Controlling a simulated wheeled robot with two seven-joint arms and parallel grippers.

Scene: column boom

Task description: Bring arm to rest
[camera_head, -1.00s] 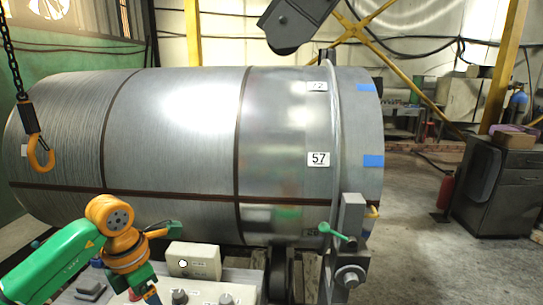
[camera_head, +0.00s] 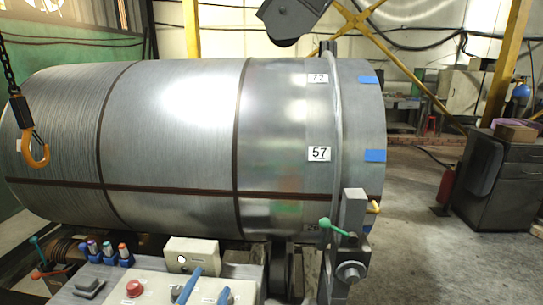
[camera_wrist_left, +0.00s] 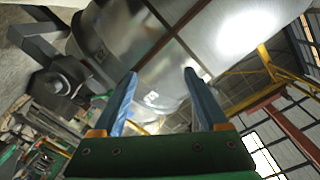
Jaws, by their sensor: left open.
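Two blue fingers of my left gripper (camera_head: 212,280) rise from the bottom edge of the head view, in front of the control panel. In the left wrist view the same gripper (camera_wrist_left: 160,75) shows its two blue fingers spread apart with nothing between them. The rest of the left arm is out of the head view. The large metal drum (camera_head: 190,120) lies on its side behind the panel; it also shows beyond the fingers in the wrist view (camera_wrist_left: 125,40). I see no right gripper.
The control panel (camera_head: 150,278) has a red button (camera_head: 134,288) and a beige box (camera_head: 192,255). An orange hook (camera_head: 37,155) hangs at left. A grey post with a green lever (camera_head: 330,227) stands right of the panel. Floor at right is clear before a dark cabinet (camera_head: 500,190).

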